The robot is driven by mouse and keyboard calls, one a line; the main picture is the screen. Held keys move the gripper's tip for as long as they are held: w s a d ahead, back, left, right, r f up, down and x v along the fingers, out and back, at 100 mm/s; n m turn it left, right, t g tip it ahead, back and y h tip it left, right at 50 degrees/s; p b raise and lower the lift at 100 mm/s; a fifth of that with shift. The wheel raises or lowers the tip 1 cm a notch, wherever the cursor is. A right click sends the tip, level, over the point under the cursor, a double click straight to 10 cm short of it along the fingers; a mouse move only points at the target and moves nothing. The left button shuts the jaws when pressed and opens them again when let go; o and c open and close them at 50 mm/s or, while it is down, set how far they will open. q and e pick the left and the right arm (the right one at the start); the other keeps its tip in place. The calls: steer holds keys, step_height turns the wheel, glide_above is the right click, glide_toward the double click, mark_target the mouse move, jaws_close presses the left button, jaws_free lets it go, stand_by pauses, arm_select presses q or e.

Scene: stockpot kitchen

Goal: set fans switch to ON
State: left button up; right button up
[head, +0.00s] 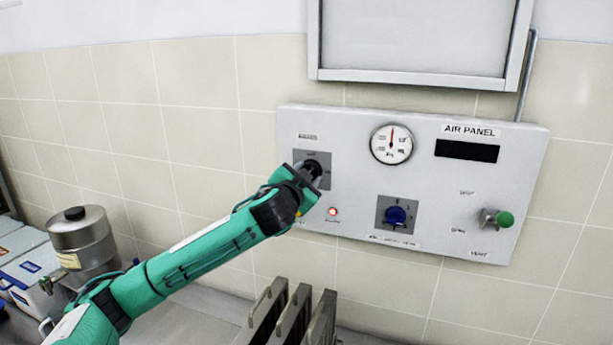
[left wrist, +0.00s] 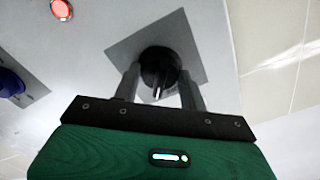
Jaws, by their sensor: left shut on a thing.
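The air panel (head: 345,118) is a light grey box on the tiled wall. A black rotary switch (head: 319,162) on a grey square plate sits at its upper left; its label is too small to read for certain. My left gripper (head: 308,172) is at this switch and partly covers it. In the left wrist view the two fingers of my left gripper (left wrist: 158,88) stand on either side of the black knob (left wrist: 160,66), shut on it. A white mark shows on the knob. My right gripper is not in view.
The panel also holds a round gauge (head: 391,144), a dark display (head: 467,150), a blue knob (head: 396,215), a green-handled valve (head: 504,219) and a lit red lamp (head: 333,211). Below stand metal racks (head: 290,318). A steel pot (head: 84,240) stands at the left.

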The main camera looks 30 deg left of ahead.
arm_select(q)
steer(key=m, duration=1)
steer(key=shift+m, duration=0.4)
stand_by(0.4)
steer(key=o, duration=1)
steer(key=shift+c, duration=0.2)
steer(key=b+v, duration=0.6)
steer(key=v, duration=0.7)
steer(key=shift+s, duration=0.4)
steer(key=shift+f, duration=0.1)
